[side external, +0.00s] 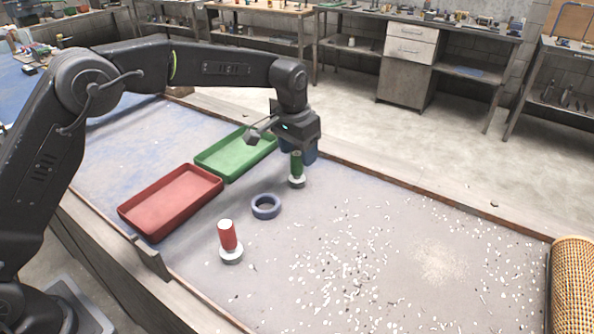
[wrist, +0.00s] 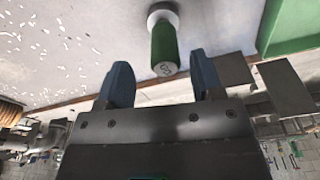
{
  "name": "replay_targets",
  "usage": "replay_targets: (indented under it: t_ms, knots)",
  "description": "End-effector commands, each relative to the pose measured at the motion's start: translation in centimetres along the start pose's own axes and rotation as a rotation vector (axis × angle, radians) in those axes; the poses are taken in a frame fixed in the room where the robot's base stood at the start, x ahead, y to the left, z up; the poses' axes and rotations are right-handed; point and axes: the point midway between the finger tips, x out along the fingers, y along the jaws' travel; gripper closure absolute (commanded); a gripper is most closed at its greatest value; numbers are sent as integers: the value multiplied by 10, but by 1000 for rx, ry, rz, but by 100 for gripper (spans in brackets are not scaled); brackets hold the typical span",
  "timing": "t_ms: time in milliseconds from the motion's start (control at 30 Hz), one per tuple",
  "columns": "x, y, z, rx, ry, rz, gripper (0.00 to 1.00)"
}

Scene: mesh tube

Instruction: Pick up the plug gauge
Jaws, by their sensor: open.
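A plug gauge with a green handle (side external: 296,166) stands upright on its pale round end on the worktable. My gripper (side external: 300,154) is just above and behind it in the side view, with its blue fingers apart. In the wrist view the green gauge (wrist: 164,45) is centred ahead of my gripper (wrist: 161,74), its handle end appearing between the two fingertips. I cannot tell whether a finger touches it. A similar gauge with a red handle (side external: 228,237) stands upright nearer the front.
A blue ring (side external: 265,207) lies between the two gauges. A red tray (side external: 147,229) and a green tray (side external: 208,175) sit to the left. White chips are scattered over the right of the table. A woven mesh tube (side external: 573,300) is at the right edge.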

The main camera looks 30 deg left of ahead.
Motion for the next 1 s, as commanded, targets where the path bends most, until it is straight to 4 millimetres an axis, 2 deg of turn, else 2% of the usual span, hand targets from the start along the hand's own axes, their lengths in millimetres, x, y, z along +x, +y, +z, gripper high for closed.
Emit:
replay_targets:
  t_ms: [100,267,567,1000]
  knots:
    - [20,-5,1,-1,-5,0,39]
    - [39,-5,1,1,-3,0,39]
    - [43,-5,0,0,1,0,39]
    - [43,-5,0,0,0,0,80]
